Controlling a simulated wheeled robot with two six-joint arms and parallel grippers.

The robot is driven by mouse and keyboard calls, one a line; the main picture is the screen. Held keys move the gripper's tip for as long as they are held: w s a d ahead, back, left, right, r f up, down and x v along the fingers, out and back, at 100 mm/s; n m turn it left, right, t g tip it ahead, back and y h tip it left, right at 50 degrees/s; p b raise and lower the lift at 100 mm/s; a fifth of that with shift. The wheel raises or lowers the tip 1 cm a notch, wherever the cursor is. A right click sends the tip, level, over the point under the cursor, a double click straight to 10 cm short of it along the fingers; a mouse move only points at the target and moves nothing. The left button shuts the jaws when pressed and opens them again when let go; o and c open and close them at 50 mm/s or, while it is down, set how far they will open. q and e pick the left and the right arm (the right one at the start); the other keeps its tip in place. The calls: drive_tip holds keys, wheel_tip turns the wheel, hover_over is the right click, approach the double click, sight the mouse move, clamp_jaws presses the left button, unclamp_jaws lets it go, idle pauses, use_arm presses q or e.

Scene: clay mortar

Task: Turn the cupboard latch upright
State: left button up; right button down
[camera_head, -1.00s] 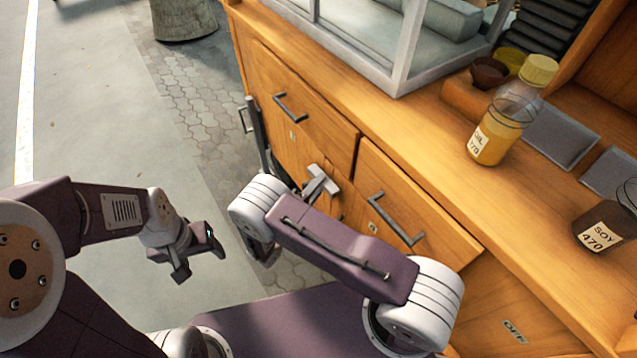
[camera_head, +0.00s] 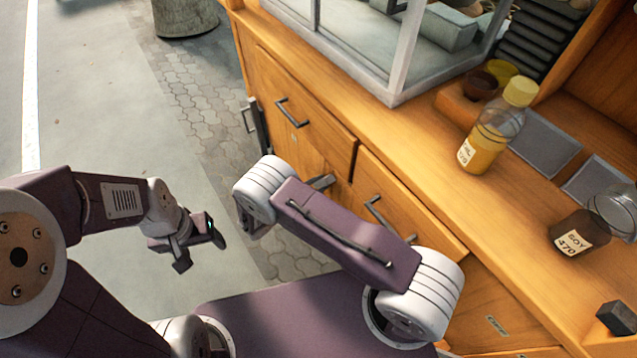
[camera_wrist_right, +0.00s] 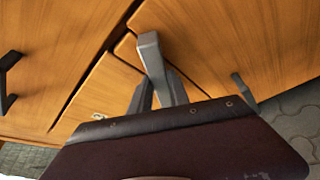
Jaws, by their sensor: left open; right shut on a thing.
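The cupboard latch (camera_wrist_right: 150,52) is a grey bar on the wooden cupboard front. It shows in the right wrist view, tilted slightly from that picture's vertical. My right gripper (camera_wrist_right: 160,88) is shut on it, with the grey fingers at its near end. In the head view my right arm hides most of the latch and gripper; a small grey piece (camera_head: 322,182) shows past the arm, and I cannot tell whether it is latch or finger. My left gripper (camera_head: 201,252) is open and empty over the pavement, away from the cupboard.
Drawers with dark handles (camera_head: 290,112) flank the latch area. On the counter (camera_head: 432,128) stand a glass case (camera_head: 398,70), a yellow-capped bottle (camera_head: 490,130), a soy jar (camera_head: 578,234) and a black block (camera_head: 617,318).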

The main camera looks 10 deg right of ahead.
drive_tip(key=shift+w+n+g, duration=0.1)
drive_tip(key=shift+n+g, duration=0.6)
drive_tip(key=shift+n, duration=0.2)
drive_tip(key=shift+a+n+g+h+b, duration=0.1)
drive_tip(key=shift+n+g+h+b, duration=0.3)
drive_tip(key=shift+n+g, duration=0.6)
drive_tip(key=shift+n, duration=0.4)
drive_tip(key=c, duration=1.2)
unclamp_jaws()
drive_tip(key=shift+c, duration=0.2)
drive_tip(key=shift+r, duration=0.1)
